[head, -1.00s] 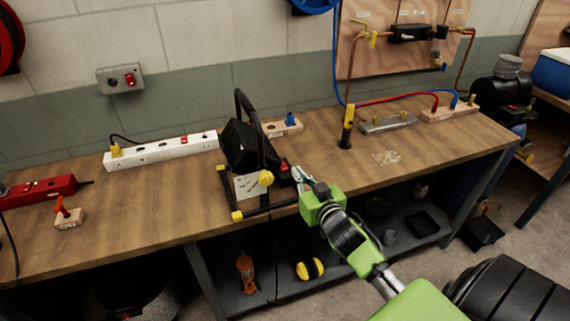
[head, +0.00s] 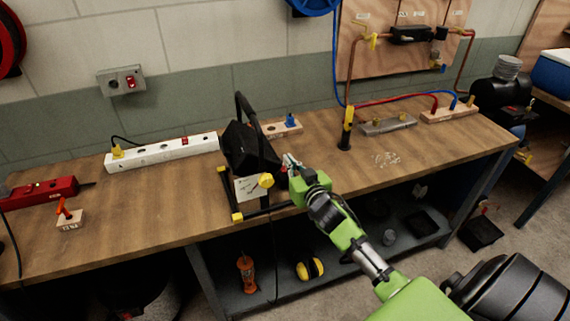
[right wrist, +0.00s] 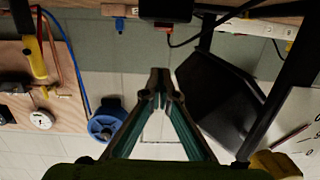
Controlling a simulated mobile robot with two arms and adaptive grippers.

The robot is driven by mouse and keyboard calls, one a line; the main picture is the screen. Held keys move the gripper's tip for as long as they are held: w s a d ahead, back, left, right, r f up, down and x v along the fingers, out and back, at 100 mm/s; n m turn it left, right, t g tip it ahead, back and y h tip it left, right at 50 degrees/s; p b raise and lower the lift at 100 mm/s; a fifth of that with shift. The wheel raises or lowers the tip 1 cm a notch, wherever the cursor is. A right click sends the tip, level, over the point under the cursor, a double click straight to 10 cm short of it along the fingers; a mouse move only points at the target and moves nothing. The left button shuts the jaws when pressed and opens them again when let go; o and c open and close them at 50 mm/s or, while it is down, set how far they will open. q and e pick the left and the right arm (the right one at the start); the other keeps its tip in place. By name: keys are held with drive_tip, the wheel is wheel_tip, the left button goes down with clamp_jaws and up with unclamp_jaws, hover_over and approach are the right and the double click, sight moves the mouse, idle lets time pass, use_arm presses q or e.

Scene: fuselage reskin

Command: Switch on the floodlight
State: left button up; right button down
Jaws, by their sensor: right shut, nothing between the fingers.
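The floodlight (head: 250,148) stands on the workbench, a black lamp on a black frame with yellow feet and yellow knobs. A pale label plate (head: 247,187) faces me on its near side. A small black box (right wrist: 165,8) with a red-orange part (right wrist: 163,28) shows at the top of the right wrist view; it looks like the floodlight's switch. My right gripper (head: 288,160) is at the right side of the floodlight, shut and empty. In the right wrist view its closed fingertips (right wrist: 160,76) appear apart from the red-orange part. The head view hides that gap. My left gripper is out of view.
A white power strip (head: 162,152) lies left of the floodlight, with a wall switch box (head: 122,81) above. A yellow-black upright tool (head: 347,127) stands to the right, before a pipe panel (head: 405,45).

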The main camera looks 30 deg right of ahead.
sight(285, 170)
drive_tip(key=x, duration=0.3)
drive_tip(key=shift+r, duration=0.15)
drive_tip(key=f, duration=0.2)
drive_tip(key=shift+w+f, duration=0.25)
drive_tip(key=shift+f, duration=0.1)
drive_tip(key=shift+w+f, duration=0.1)
drive_tip(key=shift+f, duration=0.7)
